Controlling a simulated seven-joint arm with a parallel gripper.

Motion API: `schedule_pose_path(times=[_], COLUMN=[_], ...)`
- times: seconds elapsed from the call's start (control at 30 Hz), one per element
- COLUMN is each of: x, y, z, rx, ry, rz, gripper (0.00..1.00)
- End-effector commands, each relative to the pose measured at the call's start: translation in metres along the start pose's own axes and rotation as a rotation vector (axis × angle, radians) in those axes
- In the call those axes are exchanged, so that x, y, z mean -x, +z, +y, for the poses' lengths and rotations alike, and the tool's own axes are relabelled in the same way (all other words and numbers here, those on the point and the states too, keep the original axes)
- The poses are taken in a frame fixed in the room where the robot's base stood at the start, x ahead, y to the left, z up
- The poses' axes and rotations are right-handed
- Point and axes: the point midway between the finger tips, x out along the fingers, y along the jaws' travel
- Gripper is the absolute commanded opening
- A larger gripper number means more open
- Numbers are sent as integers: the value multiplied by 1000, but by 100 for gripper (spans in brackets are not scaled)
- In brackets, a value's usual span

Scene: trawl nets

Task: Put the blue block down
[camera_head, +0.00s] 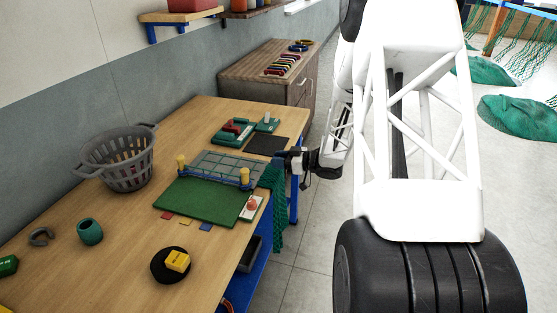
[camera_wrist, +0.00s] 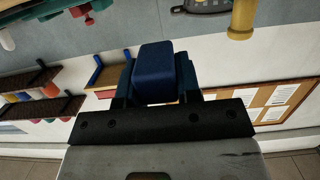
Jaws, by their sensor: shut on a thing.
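My gripper (camera_wrist: 155,85) is shut on the blue block (camera_wrist: 153,70), which sits between the two dark fingers in the wrist view. In the head view my gripper (camera_head: 285,158) is at the table's right edge, beside the black mat and the right yellow post; the block is too small to make out there. A small flat blue patch (camera_head: 205,227) lies on the table at the front edge of the green mat (camera_head: 200,203), with a red patch (camera_head: 167,215) and a yellow patch (camera_head: 185,221) to its left.
A net frame with yellow posts (camera_head: 245,176) stands behind the green mat. Green netting (camera_head: 273,190) hangs over the table's right edge. A grey basket (camera_head: 118,160), a teal cup (camera_head: 90,232) and a yellow block (camera_head: 177,260) on a black disc stand on the table. Wood between them is bare.

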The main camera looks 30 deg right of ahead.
Motion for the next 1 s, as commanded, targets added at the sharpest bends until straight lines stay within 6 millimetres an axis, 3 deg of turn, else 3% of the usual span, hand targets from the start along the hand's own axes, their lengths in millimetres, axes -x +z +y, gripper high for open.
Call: schedule_pose_path(times=[0.17, 0.5, 1.0], x=[-1, -4, -6], y=[-1, -3, -3], z=[15, 66, 74], rx=[2, 2, 0], ry=[0, 1, 0], rz=[0, 0, 0], gripper=[8, 8, 8])
